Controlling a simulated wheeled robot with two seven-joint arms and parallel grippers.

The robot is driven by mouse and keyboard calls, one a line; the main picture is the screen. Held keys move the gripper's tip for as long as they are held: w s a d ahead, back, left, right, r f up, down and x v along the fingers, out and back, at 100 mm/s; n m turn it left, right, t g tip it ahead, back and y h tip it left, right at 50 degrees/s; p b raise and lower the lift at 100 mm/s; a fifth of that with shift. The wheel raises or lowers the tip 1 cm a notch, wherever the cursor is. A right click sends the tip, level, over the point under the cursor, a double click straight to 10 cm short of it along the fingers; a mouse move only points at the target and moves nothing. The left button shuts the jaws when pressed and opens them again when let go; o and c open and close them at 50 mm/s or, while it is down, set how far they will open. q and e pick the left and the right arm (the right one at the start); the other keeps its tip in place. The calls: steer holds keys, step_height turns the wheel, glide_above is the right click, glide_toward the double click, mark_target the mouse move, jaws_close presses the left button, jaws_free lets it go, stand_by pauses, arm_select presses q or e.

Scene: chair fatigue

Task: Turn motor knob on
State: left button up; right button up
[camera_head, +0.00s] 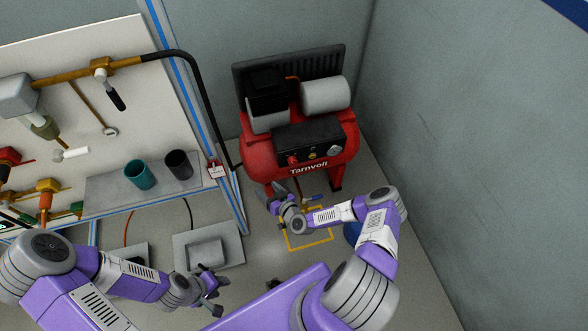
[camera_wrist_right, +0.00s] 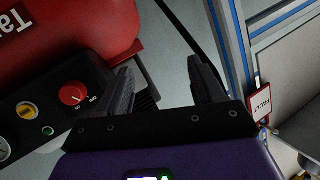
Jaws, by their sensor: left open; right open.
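The red motor knob (camera_head: 292,160) sits at the left end of the black control panel (camera_head: 318,138) on the red Tarnvolt compressor (camera_head: 262,160). In the right wrist view the round red knob (camera_wrist_right: 73,94) shows a white pointer mark and small lettering beside it. My right gripper (camera_head: 279,196) is in front of and below the compressor, open and empty. In the wrist view its fingers (camera_wrist_right: 163,78) are spread, with the knob left of them and outside the gap. My left gripper (camera_head: 213,287) is open and empty, low over the floor at the lower left.
A workbench frame with blue-edged posts (camera_head: 185,85) stands left of the compressor, with a red-and-white FAULT tag (camera_wrist_right: 261,103) on it. Teal (camera_head: 140,175) and dark (camera_head: 179,165) cups stand on its shelf. A black hose (camera_head: 195,80) hangs beside the post. Yellow floor markings (camera_head: 310,243) lie below my right arm.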

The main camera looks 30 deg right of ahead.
mark_target(294, 163)
steer(key=s+d+f+m+t+h, duration=0.1)
steer(key=d+f+m+t+h, duration=0.1)
steer(key=d+h, duration=0.8)
steer(key=w+d+y+b, duration=0.1)
steer(key=w, duration=0.1)
steer(key=w+d+y+b, duration=0.1)
steer(key=w+d, duration=0.1)
steer(key=w+d+y+b, duration=0.1)
steer(key=w, duration=0.1)
steer(key=shift+d+f+n, duration=0.2)
steer(key=shift+d+n, duration=0.1)
steer(key=shift+w+d+r, duration=0.1)
steer(key=shift+w, duration=0.3)
steer(key=shift+c, duration=0.4)
steer(key=c, duration=1)
